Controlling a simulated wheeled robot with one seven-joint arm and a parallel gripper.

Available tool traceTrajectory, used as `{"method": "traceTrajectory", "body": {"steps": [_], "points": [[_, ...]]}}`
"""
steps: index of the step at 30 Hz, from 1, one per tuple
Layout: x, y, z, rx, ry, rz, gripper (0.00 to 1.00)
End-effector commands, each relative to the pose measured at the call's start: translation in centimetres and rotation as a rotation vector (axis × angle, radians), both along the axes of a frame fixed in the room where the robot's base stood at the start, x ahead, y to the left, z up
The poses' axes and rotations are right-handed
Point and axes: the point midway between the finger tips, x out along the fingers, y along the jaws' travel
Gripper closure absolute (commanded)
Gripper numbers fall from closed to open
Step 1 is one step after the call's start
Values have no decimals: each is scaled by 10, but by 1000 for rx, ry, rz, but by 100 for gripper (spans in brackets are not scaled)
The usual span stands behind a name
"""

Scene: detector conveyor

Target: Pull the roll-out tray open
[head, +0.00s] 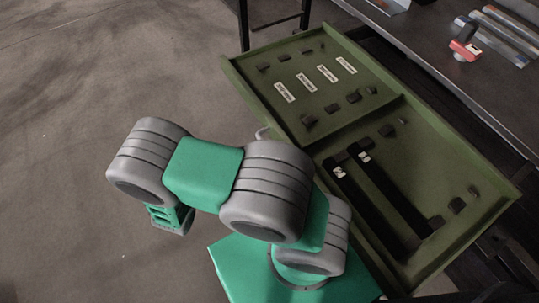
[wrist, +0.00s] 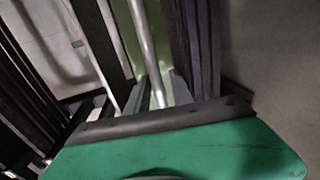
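The roll-out tray (head: 371,117) is a shallow olive-green drawer with a raised rim and a divider. In the head view it stands well out from under the bench, to the right of my arm. A small grey end of its handle (head: 262,133) shows at its front edge; my arm hides the rest. In the wrist view a silver handle bar (wrist: 146,45) runs between dark finger-like parts of my gripper, with a strip of green tray beside it. Gaps show beside the bar, and I cannot tell whether the fingers press on it. The head view hides the fingertips.
Labelled slots and dark bars lie in the tray. A dark metal bench (head: 440,40) stands above and behind it, with a red-and-black object (head: 464,49) and metal bars (head: 505,35) on top. A bench leg stands beyond the tray. The grey floor (head: 90,80) at left is clear.

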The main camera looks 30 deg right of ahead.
Motion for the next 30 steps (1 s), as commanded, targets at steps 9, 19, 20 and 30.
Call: {"method": "traceTrajectory", "body": {"steps": [9, 19, 20, 30], "points": [[0, -1, 2, -2, -2, -2, 64], [-1, 53, 15, -1, -2, 2, 64], [-1, 57, 17, -3, -1, 1, 64], [-2, 76, 17, -2, -1, -2, 64]]}}
